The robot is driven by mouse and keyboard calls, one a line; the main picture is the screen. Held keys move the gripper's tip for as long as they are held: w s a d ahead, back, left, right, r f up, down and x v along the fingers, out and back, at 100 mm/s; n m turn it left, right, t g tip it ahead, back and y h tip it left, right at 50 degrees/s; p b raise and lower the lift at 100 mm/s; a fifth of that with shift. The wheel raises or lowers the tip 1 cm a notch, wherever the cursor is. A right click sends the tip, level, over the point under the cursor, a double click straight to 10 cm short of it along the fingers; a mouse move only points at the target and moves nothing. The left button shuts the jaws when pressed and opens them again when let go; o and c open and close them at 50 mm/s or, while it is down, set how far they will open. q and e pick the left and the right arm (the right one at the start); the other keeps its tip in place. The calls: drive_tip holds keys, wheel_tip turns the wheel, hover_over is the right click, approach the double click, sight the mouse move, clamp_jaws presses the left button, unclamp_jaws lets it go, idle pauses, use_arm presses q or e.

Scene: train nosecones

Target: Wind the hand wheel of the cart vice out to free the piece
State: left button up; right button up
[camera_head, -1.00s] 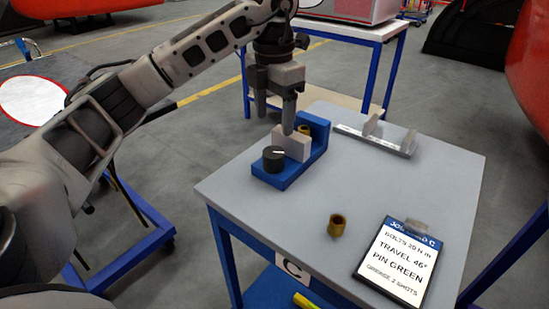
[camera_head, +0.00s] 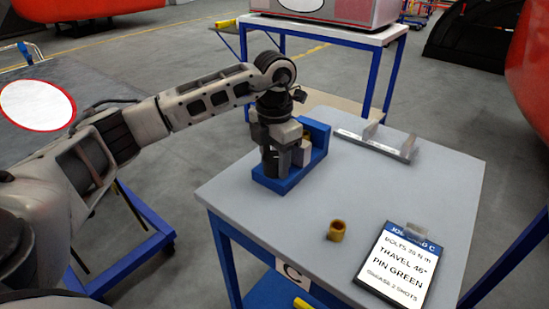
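The cart vice (camera_head: 318,136) has a blue body and sits at the far left of the grey cart top. A brass piece (camera_head: 307,134) shows only in part between its jaws, behind my gripper. The light grey sliding jaw (camera_head: 302,155) is partly covered. My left gripper (camera_head: 270,164) points down over the black hand wheel (camera_head: 270,170) at the vice's near end, with its fingers down at the wheel. The wheel is mostly hidden, and I cannot tell whether the fingers press on it. My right gripper is not in view.
A loose brass bushing (camera_head: 337,230) stands on the cart top (camera_head: 400,190). A job card (camera_head: 399,262) lies at the near right. A grey bracket rail (camera_head: 375,144) lies at the back. The middle of the top is clear.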

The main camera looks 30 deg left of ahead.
use_arm(q)
drive_tip(key=c, duration=0.4)
drive_tip(key=shift+c, duration=0.2)
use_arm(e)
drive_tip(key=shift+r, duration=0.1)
use_arm(q)
drive_tip(key=shift+n, duration=0.7)
drive_tip(key=shift+r+n+p, duration=0.1)
drive_tip(key=shift+n+p, duration=0.3)
drive_tip(key=shift+n, duration=1.6)
drive_tip(key=n+p, duration=0.1)
drive_tip(key=n, duration=0.1)
drive_tip(key=shift+a+n, duration=0.1)
drive_tip(key=shift+n, duration=1)
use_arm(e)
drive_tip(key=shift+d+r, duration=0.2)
